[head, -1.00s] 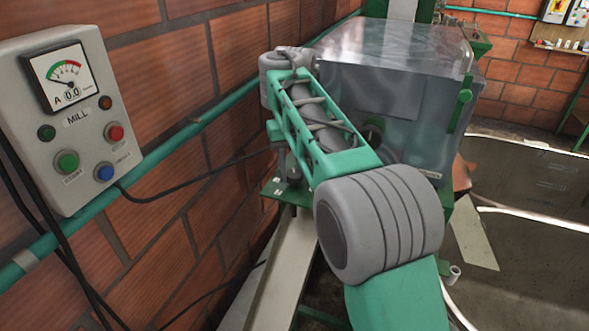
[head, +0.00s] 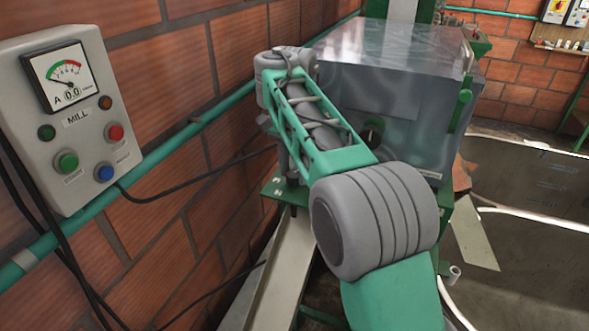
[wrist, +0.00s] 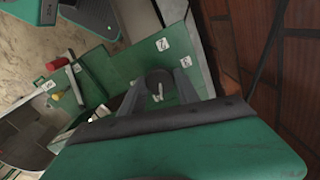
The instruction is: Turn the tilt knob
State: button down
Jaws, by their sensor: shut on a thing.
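The tilt knob (wrist: 159,80) is a dark round knob with a white pointer mark, on a green panel (wrist: 125,65) in the wrist view. My gripper (wrist: 157,88) has its two grey fingers on either side of the knob and is shut on it. The lower part of the knob is partly hidden by my gripper's body. In the head view my arm covers the knob, and the gripper points down at a green plate (head: 280,192) with white labels.
A grey MILL control box (head: 75,130) with a gauge and buttons hangs on the brick wall (head: 180,90) at left. A green pipe (head: 215,115) and black cables run along the wall. A clear-sided housing (head: 400,90) stands behind my arm. A red part (wrist: 57,91) sits at left.

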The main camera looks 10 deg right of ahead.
aim_at(294, 173)
jog(key=m, duration=0.7)
jog(key=m+p, duration=0.1)
jog(key=m, duration=0.6)
dwell(0.6)
jog(key=c, duration=0.9)
grip_release()
notch_tip(294, 173, up, 8)
jog(key=p, duration=0.7)
jog(key=shift+f, duration=0.1)
